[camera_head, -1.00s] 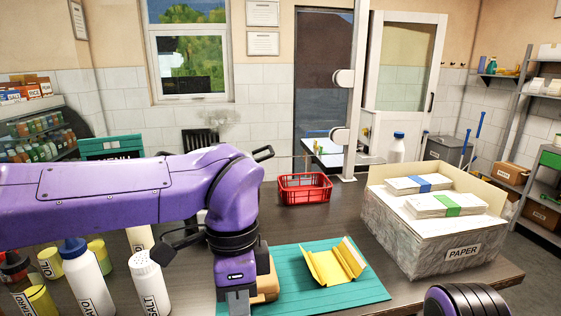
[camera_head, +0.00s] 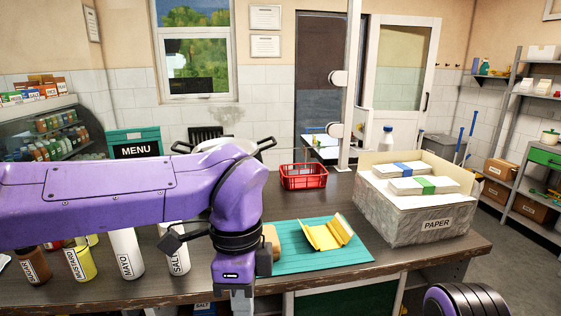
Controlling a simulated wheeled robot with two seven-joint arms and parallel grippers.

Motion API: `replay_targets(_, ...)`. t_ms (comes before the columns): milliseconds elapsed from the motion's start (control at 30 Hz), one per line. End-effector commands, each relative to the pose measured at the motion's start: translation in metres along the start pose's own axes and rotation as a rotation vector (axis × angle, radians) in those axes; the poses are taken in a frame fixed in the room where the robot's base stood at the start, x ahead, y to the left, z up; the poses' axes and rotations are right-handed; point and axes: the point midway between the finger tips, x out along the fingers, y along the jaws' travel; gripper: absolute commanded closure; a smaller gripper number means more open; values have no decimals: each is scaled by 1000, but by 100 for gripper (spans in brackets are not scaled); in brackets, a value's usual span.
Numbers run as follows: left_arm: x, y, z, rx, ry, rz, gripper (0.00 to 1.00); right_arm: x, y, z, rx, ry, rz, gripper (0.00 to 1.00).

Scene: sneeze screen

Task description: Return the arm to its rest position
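My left arm is purple and reaches in from the left across the counter (camera_head: 380,255). My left gripper (camera_head: 242,303) points down at the bottom of the view, in front of the counter's near edge. Its fingertips are cut off or hidden, so its opening does not show. A tan block (camera_head: 272,238) lies on the teal mat (camera_head: 300,262), just behind my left wrist and partly hidden by it. A folded yellow cloth (camera_head: 328,234) lies on the mat to its right. Only a dark, ringed part of my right arm shows at the bottom right; its gripper is out of view.
A red basket (camera_head: 303,177) is behind the mat. A box marked PAPER (camera_head: 415,222) stands at the right. Counter between the mat and box is clear.

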Motion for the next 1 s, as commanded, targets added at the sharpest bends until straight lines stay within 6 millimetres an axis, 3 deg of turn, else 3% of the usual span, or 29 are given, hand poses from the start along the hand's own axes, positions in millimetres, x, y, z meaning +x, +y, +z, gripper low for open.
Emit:
replay_targets(267, 14, -38, 25, 424, -168, -174, 100, 0, 0, 0, 0, 0, 0, 57)
replay_targets(367, 29, -63, 46, 665, -330, -228, 100, 0, 0, 0, 0, 0, 0, 57)
replay_targets(467, 57, -91, 75, 982, -558, -214, 100, 1, 0, 0, 0, 0, 0, 57)
replay_targets(567, 107, -120, 112, 1438, -855, -71, 100, 3, 0, 1, 0, 0, 0, 57)
replay_targets(633, 161, -130, 139, 1865, -1063, 149, 100, 4, 0, 2, 0, 0, 0, 57)
replay_targets(700, 223, -124, 158, 2323, -1203, 422, 100, 5, -1, 2, 0, 0, 0, 57)
replay_targets(767, 273, -106, 171, 2672, -1245, 636, 100, 6, -1, 2, 0, 0, 0, 57)
replay_targets(800, 305, -89, 178, -2726, 1174, -718, 100, 7, -1, 3, 0, 0, 0, 57)
replay_targets(900, 373, -32, 195, -2396, 814, -697, 100, 9, -1, 4, 0, 0, 0, 57)
replay_targets(1000, 421, 34, 215, -2214, 558, -625, 100, 10, -1, 4, 0, 0, 0, 57)
